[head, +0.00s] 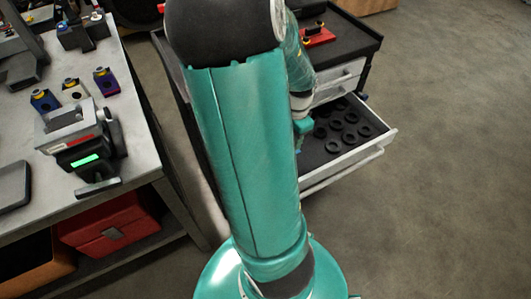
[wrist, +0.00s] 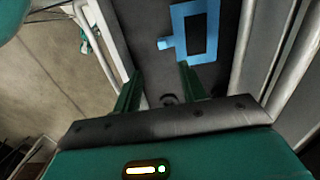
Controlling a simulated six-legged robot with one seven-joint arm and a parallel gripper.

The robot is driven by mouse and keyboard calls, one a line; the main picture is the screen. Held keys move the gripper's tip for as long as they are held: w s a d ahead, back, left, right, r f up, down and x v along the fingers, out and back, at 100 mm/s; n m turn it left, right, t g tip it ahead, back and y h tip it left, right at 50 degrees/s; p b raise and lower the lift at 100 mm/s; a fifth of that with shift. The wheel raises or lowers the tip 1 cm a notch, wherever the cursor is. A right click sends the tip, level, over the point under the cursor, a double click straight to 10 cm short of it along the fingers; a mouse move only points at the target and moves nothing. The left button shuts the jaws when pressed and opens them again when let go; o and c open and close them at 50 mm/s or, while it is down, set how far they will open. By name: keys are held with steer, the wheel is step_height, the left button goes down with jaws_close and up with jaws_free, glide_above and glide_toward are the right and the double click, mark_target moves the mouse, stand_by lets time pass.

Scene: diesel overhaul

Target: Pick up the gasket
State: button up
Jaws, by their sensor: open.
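A blue gasket (wrist: 178,24), a flat rectangular frame with a small tab on its left side, lies on a dark surface between pale walls in the wrist view. Its top edge runs close to the top of the picture. My gripper (wrist: 160,69) is open, with two green fingers and nothing held between them. The fingertips point towards the gasket's tabbed end; the right fingertip appears near its lower edge. I cannot tell the height gap. In the head view my arm covers much of the drawer area, and I cannot make out the gasket there.
An open drawer (head: 392,136) with several black rings (head: 333,147) juts from a dark-topped cabinet (head: 350,42). A workbench (head: 135,150) with a vise-like device (head: 84,143) and small parts stands left. A red box (head: 108,232) sits beneath it. Floor at right is clear.

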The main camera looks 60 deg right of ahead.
steer(key=f, duration=0.5)
steer(key=d+f, duration=0.1)
steer(key=f, duration=0.2)
steer(key=shift+s+f, duration=0.3)
steer(key=shift+s, duration=0.05)
steer(key=shift+w+a+f, duration=0.1)
steer(key=shift+f, duration=0.15)
steer(key=f, duration=0.5)
steer(key=shift+w+d, duration=0.2)
steer(key=shift+d, duration=0.05)
steer(key=shift+c, duration=0.2)
jaws_close()
